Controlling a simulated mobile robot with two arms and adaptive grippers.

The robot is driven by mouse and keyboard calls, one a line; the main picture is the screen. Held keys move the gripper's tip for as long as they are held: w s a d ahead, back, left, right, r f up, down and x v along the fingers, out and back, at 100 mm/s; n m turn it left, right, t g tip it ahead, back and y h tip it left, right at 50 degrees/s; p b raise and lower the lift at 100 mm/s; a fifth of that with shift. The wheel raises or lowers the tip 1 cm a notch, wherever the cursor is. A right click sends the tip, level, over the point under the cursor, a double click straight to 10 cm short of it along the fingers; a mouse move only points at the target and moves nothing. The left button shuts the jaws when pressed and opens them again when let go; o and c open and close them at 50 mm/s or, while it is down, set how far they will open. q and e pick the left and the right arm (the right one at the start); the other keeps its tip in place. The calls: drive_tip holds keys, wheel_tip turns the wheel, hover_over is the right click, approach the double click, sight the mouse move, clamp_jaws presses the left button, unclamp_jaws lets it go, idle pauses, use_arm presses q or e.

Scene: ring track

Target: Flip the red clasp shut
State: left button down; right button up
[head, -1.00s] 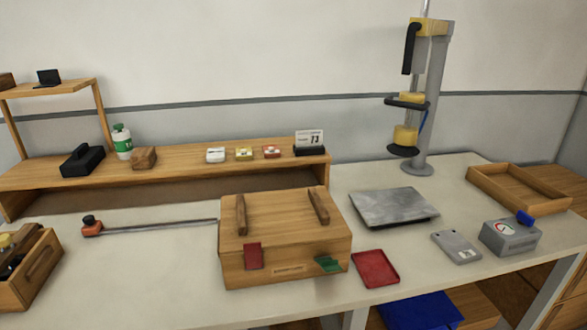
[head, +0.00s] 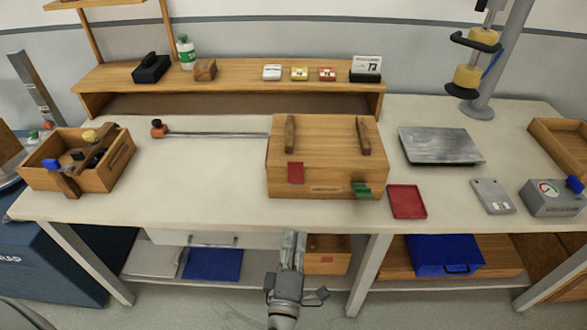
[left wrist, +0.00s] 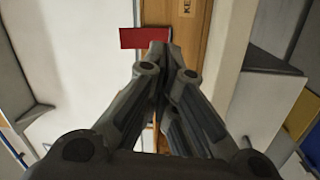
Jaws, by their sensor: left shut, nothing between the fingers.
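A wooden chest (head: 325,150) with two dark wooden strips on its closed lid stands at the middle of the bench. The red clasp (head: 295,172) is at the left of its front, near the lid edge. I cannot tell whether it is fastened. A green clasp (head: 361,190) sticks out at the right of the front. My left gripper (head: 292,240) is shut and empty, in front of and below the chest in the head view. In the left wrist view the red clasp (left wrist: 143,38) shows just beyond the shut fingertips (left wrist: 160,50); contact is unclear. My right gripper is not in view.
A red tray (head: 407,201) lies right of the chest, with a metal plate (head: 440,146) behind it. A rod (head: 215,134) reaches the chest's left side. An open wooden crate (head: 115,165) stands at the left.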

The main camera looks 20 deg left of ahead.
use_arm(q)
wheel_tip(320, 180, up, 5)
drive_tip(key=a+n+y, duration=0.1)
drive_tip(key=n+y, duration=0.1)
drive_tip(key=n, duration=0.1)
drive_tip(key=p, duration=0.4)
approach(289, 165)
drive_tip(key=shift+n, duration=0.3)
drive_tip(key=x, duration=0.5)
drive_tip(key=shift+w+a, duration=0.1)
drive_tip(key=shift+w, duration=0.25)
drive_tip(key=shift+w+a, duration=0.2)
drive_tip(key=shift+w, duration=0.55)
drive_tip(key=shift+r, duration=0.1)
